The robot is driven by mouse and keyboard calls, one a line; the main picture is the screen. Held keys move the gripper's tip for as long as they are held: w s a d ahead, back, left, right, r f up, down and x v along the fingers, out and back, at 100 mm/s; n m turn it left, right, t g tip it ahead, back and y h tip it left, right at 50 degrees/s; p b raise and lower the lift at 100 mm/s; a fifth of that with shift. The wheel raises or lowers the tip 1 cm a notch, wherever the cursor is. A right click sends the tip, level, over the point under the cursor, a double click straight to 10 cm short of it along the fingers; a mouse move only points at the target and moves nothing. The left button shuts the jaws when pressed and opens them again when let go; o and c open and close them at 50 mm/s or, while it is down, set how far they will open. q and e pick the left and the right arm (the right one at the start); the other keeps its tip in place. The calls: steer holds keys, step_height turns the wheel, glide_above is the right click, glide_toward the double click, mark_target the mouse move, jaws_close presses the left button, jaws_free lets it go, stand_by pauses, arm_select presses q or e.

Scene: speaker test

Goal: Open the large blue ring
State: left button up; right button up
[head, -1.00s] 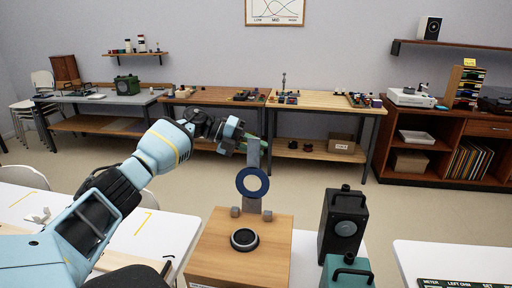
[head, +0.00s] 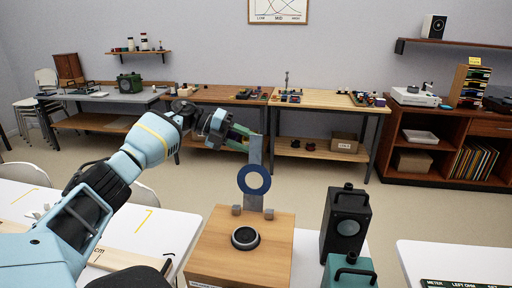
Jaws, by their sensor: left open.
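The large blue ring (head: 241,184) is mounted upright on a grey metal plate (head: 255,150). The plate stands at the back of a wooden box (head: 270,238), behind a black round speaker driver (head: 245,238) on the box top. Two small grey blocks sit at the plate's foot. My left gripper (head: 246,138) is open, up and left of the ring, close to the plate's upper part. I cannot tell whether it touches the plate. My right gripper is out of view.
A black speaker box (head: 345,222) and a teal box (head: 350,272) stand right of the wooden box. White tables (head: 130,215) lie to the left and right. Workbenches (head: 215,95) with small parts line the back wall. The floor between is clear.

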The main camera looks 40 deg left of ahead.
arm_select(q)
steer(key=shift+v, duration=1.85)
